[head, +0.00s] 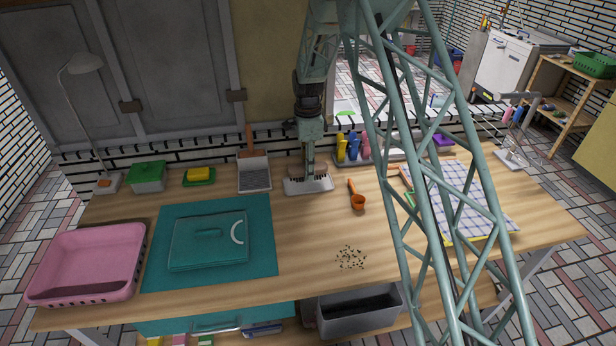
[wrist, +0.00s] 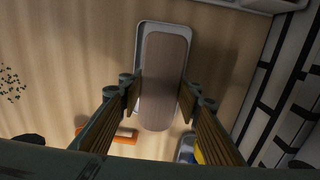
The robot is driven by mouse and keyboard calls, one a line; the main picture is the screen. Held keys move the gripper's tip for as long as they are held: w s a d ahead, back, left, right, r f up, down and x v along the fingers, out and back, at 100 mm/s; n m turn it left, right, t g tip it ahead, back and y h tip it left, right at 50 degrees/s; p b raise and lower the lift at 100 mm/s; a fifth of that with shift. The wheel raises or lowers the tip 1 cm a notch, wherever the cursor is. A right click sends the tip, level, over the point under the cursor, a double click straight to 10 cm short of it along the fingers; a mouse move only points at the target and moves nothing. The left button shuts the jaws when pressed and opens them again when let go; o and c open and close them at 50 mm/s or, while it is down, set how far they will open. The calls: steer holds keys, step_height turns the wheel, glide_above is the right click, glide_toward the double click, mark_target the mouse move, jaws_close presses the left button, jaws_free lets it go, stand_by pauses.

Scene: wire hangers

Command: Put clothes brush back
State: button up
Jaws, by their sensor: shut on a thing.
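The clothes brush has a long brown wooden back (wrist: 165,75) in the wrist view. My gripper (wrist: 159,97) is shut on it, one finger on each long side. In the head view my gripper (head: 308,172) points straight down at the back of the table, over a white shallow tray (head: 322,186). Dark bristles show at the tray, mostly hidden by the gripper. In the wrist view the tray's rim (wrist: 142,32) shows around the far end of the brush, and the near end covers the rest. I cannot tell if the brush touches the tray.
Several bottles (head: 353,148) stand behind right. Dark crumbs (head: 350,258) lie on the front wood. A teal mat (head: 160,276) and pink basket (head: 88,262) fill the left.

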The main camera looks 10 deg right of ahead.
steer(key=shift+s+f, duration=0.1)
steer(key=shift+f, duration=1.6)
steer(key=shift+f+b, duration=0.2)
steer(key=shift+b, duration=0.1)
steer(key=o, duration=0.8)
steer(key=shift+o, duration=0.2)
steer(key=shift+r, duration=0.15)
step_height(320, 180, up, 12)
steer(key=shift+f+p, duration=0.15)
steer(key=shift+p, duration=0.55)
steer(key=shift+r, duration=0.2)
steer(key=shift+r, duration=0.1)
